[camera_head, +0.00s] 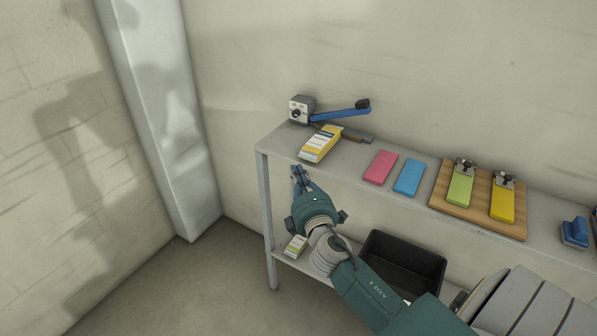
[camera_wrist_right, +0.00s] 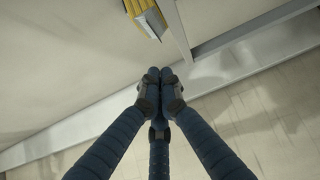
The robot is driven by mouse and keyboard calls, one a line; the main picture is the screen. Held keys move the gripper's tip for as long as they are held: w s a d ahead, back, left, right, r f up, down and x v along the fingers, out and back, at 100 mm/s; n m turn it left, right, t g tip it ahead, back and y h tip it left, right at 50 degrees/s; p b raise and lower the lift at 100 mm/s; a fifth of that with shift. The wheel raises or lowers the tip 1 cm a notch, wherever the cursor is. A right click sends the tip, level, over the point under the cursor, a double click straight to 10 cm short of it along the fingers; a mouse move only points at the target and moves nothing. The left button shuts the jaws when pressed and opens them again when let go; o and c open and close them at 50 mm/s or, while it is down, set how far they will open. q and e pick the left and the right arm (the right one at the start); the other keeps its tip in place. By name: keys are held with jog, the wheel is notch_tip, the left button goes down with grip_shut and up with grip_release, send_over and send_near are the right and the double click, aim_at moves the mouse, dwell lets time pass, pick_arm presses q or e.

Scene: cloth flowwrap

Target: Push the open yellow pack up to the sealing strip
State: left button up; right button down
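The yellow pack (camera_head: 321,144), with a white label and a pale near end, lies near the left end of the grey table. It also shows at the top of the right wrist view (camera_wrist_right: 144,12). The sealer (camera_head: 301,109) stands behind it, with its blue lever (camera_head: 340,112) raised. The sealing strip (camera_head: 357,137) lies below the lever, partly hidden by the pack; I cannot tell whether they touch. My right gripper (camera_head: 298,172) is just off the table's front edge, near the pack but apart from it. Its fingertips meet, empty, in the wrist view (camera_wrist_right: 160,73). My left gripper is out of view.
Pink (camera_head: 380,167) and blue (camera_head: 409,177) packs lie right of the yellow pack. A wooden board (camera_head: 478,205) holds two clipped packs. A blue-handled tool (camera_head: 575,232) is at far right. Below are a black bin (camera_head: 402,264) and a green-white pack (camera_head: 296,246). A wall stands behind.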

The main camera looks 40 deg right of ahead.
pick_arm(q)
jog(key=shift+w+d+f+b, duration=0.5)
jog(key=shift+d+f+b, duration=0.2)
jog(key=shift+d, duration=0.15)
pick_arm(e)
jog(key=v, duration=0.7)
jog(key=shift+s+d+f, duration=0.2)
jog(key=shift+s, duration=0.15)
